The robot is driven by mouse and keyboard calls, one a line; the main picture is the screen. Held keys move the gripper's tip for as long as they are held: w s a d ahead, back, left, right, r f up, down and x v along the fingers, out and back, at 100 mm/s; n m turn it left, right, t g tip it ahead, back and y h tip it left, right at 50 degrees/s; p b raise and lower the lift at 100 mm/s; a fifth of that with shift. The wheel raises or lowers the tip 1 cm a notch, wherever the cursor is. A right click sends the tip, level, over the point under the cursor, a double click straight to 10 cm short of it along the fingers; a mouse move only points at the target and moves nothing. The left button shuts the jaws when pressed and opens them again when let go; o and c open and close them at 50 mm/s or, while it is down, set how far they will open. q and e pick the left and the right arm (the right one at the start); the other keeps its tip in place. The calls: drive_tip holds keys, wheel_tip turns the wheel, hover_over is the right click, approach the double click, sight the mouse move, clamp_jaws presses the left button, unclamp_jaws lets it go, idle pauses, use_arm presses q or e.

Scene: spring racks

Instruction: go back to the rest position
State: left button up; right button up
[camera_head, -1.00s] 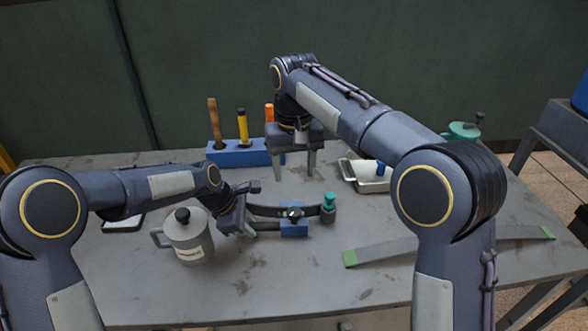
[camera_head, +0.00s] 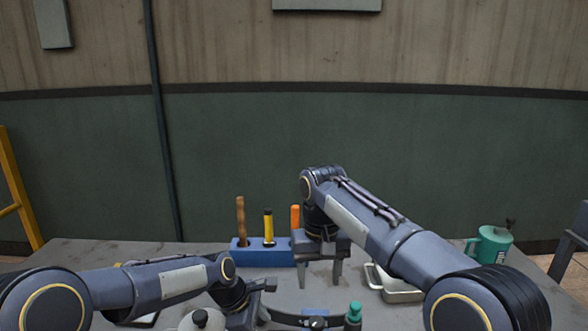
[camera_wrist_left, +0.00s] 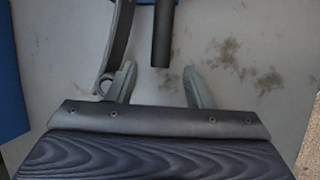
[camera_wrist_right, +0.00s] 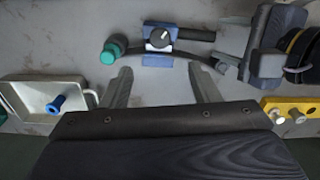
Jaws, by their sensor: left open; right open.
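My right gripper (camera_head: 320,275) is open and empty above the table, just right of the blue tool block. Its fingers also show apart in the right wrist view (camera_wrist_right: 160,88), with the blue spring fixture (camera_wrist_right: 158,45) beyond them. My left gripper (camera_head: 265,300) is low over the table at the fixture's left side. In the left wrist view its fingers (camera_wrist_left: 160,88) are apart, with the end of a dark bar (camera_wrist_left: 162,45) and a curved dark strip (camera_wrist_left: 118,50) just beyond them. I cannot tell if the left finger touches the strip.
The blue tool block (camera_head: 262,257) holds upright handles at the back. A white tray (camera_head: 400,294) with a blue piece (camera_wrist_right: 57,103) is right of my right gripper. A green mug (camera_head: 490,244) is at the back right. A grey pot (camera_head: 198,321) stands beside my left gripper.

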use_arm(q)
drive_tip(key=s+a+r+m+p, duration=0.1)
drive_tip(key=s+a+r, duration=0.25)
drive_tip(key=r, duration=0.25)
drive_tip(key=s+a+r+m, duration=0.2)
drive_tip(key=s+a+r, duration=0.15)
drive_tip(key=r, duration=0.25)
use_arm(e)
drive_tip(key=s+d+r+m+t+y+p, duration=0.1)
drive_tip(key=s+d+r+t+y+p, duration=0.2)
drive_tip(key=s+d, duration=1.15)
use_arm(q)
drive_tip(key=s+a+m+t, duration=0.2)
drive_tip(key=s+m, duration=0.4)
drive_tip(key=s, duration=0.5)
drive_tip(key=s+a+m+t+p, duration=0.1)
drive_tip(key=s+a+m, duration=0.3)
drive_tip(key=s, duration=0.8)
drive_tip(key=shift+m+t+y, duration=0.4)
drive_tip(key=shift+m, duration=0.7)
use_arm(e)
drive_tip(key=s+f+m+t, duration=0.1)
drive_tip(key=s+f, duration=0.2)
drive_tip(key=s, duration=0.4)
drive_tip(key=s+f+m+t, duration=0.1)
drive_tip(key=s+f, duration=0.1)
drive_tip(key=s, duration=0.6)
drive_tip(key=shift+s+d+f+t+y, duration=0.3)
drive_tip(key=shift+d+f+t+y, duration=0.1)
drive_tip(key=shift+d, duration=0.05)
